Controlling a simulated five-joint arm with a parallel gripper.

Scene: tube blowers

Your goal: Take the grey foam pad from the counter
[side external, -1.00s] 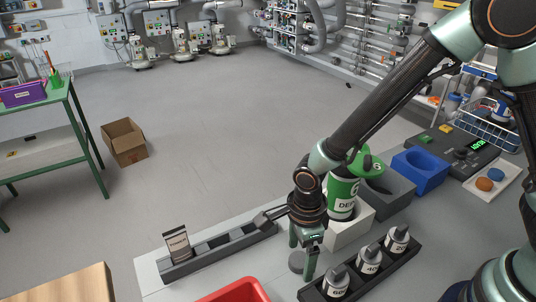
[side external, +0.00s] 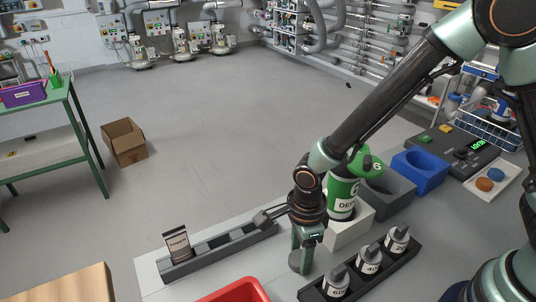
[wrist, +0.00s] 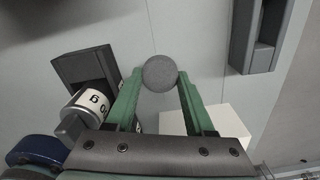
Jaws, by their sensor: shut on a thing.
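The grey foam pad (wrist: 160,73) is a small round disc, seen in the wrist view between my gripper's green fingertips. In the side view the pad (side external: 295,268) shows low at the fingers, partly hidden by them. My gripper (side external: 304,262) points down at the counter (side external: 225,288) and is shut on the pad, one finger at each side. I cannot tell whether the pad still touches the counter.
A red bin (side external: 240,291) is at the front. A dark slotted holder (side external: 220,250) lies to the left. A green-labelled bottle (side external: 342,195) in a white block (side external: 350,229) stands behind my gripper.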

